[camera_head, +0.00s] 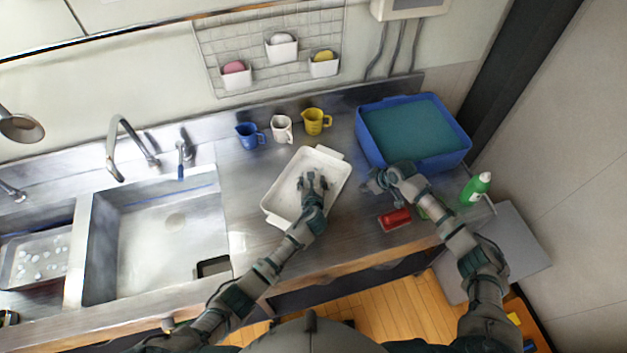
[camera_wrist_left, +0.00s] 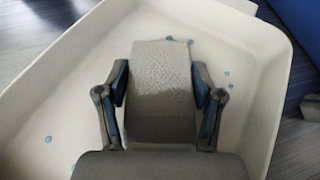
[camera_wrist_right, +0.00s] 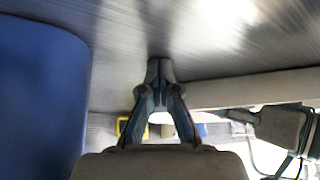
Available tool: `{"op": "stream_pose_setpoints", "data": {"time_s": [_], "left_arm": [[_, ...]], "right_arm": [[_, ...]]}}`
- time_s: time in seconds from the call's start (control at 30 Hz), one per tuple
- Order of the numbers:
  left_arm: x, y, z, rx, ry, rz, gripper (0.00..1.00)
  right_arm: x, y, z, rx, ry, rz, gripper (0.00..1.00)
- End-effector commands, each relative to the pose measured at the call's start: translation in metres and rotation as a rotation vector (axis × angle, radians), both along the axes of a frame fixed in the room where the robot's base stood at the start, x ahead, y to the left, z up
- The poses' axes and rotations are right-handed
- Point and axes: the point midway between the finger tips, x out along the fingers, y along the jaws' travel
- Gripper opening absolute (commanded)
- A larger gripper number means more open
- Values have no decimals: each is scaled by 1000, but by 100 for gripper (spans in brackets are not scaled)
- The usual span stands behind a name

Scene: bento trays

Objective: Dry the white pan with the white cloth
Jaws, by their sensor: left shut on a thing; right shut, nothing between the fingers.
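The white pan (camera_head: 280,195) is a rectangular dish on the steel counter, right of the sink; its inside also fills the left wrist view (camera_wrist_left: 262,95). Several small blue drops dot its floor in that view. My left gripper (camera_head: 313,183) is down inside the pan. In the left wrist view it is shut on a folded, textured cloth (camera_wrist_left: 160,80) that looks grey-white and lies against the pan floor. In the head view the cloth is mostly hidden by the gripper. My right gripper (camera_head: 374,184) is shut and empty, between the pan and the blue tub.
A blue tub (camera_head: 465,155) stands at the back right. A red block (camera_head: 395,219) and a green bottle (camera_head: 476,188) are near my right arm. Blue (camera_head: 248,135), white (camera_head: 282,129) and yellow (camera_head: 316,121) cups stand behind the pan. The sink (camera_head: 150,240) is at left.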

Motion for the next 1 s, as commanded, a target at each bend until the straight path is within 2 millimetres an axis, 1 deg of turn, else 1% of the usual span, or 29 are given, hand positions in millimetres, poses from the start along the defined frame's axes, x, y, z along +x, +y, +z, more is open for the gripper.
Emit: {"op": "stream_pose_setpoints", "data": {"time_s": [0.1,0.43,0.7,0.83,1.0], "left_arm": [[-11,6,-2,1,2,0,24],[-24,14,-3,3,4,1,24],[-45,26,-2,4,4,1,24],[-48,28,-1,2,4,0,24],[-44,32,-1,2,3,0,24]], "right_arm": [[0,0,0,-1,1,0,0],[0,0,-1,-1,1,0,0],[0,0,-1,-1,1,0,0],[0,0,-1,-1,1,0,0],[0,0,-1,0,0,0,0]]}}
